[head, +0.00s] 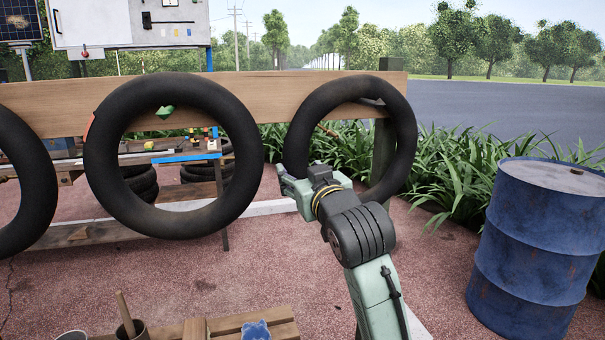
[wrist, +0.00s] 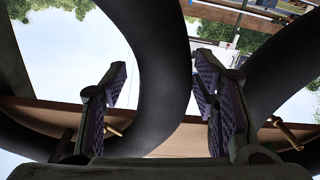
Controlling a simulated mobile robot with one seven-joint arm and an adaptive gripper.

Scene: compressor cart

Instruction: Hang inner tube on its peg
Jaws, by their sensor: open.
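A black inner tube (head: 405,140) hangs upright at the right end of the wooden beam (head: 250,84). A dark piece shows inside its top edge; I cannot tell whether a peg carries it. My gripper (head: 288,178) is at the tube's lower left side. In the wrist view my gripper (wrist: 160,80) has its fingers spread, with a black tube section (wrist: 163,75) showing between them. I cannot tell whether they touch it. Brass-coloured pegs stick out along the beam in the wrist view, one peg (wrist: 115,130) at left and another peg (wrist: 288,132) at right.
Another black tube (head: 103,160) hangs left of my gripper, with a green piece (head: 165,112) inside its top. A third tube (head: 45,185) is cut off at the left edge. A blue drum (head: 535,250) stands at right. A wooden crate (head: 240,325) is at the bottom.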

